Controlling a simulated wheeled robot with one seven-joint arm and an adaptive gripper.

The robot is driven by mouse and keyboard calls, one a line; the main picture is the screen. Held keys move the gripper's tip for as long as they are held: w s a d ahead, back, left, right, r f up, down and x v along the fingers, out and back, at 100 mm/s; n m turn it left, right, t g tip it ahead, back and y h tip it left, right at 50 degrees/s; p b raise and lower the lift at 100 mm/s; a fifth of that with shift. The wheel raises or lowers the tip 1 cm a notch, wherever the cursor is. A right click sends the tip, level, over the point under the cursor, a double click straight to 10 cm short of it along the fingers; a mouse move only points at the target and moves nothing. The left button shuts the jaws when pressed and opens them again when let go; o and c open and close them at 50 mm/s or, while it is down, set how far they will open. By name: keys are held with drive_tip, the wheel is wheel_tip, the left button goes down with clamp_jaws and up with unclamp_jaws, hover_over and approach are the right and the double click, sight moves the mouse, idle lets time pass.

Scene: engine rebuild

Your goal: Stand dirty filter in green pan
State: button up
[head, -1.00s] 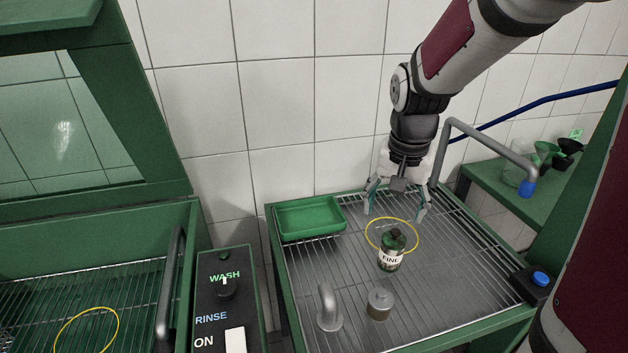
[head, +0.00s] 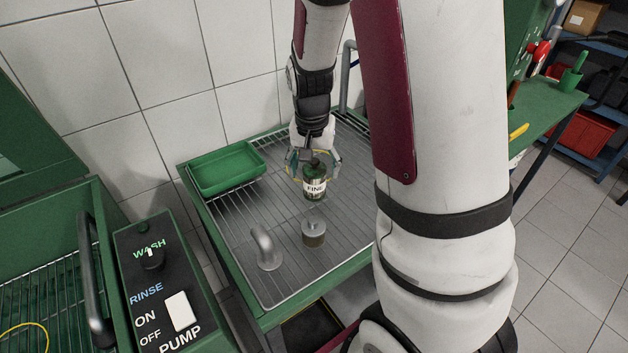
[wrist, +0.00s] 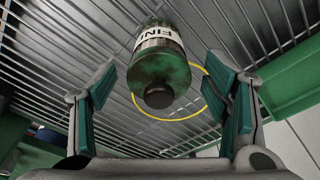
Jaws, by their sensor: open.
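A short cylinder (head: 314,232) with a grey metal cap and a brownish side stands upright on the wire rack; it looks like the dirty filter. The green pan (head: 227,168) is a shallow tray at the rack's back left corner, and its inside looks empty. My gripper (head: 313,163) is open at a dark green bottle (head: 314,183) labelled FINE, behind the cylinder. In the wrist view the bottle (wrist: 162,68) is between my spread fingers (wrist: 163,88), with gaps on both sides. I see no cylinder in the wrist view.
A control box (head: 160,290) and a green washer (head: 60,230) are at left. The rack between pan and pipe is clear.

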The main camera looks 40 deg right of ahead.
sight(315, 178)
drive_tip(key=f, duration=0.4)
drive_tip(key=shift+w+d+f, duration=0.2)
drive_tip(key=shift+d, duration=0.05)
drive_tip(key=c, duration=1.5)
drive_tip(key=shift+o, duration=0.2)
drive_tip(key=shift+r, duration=0.1)
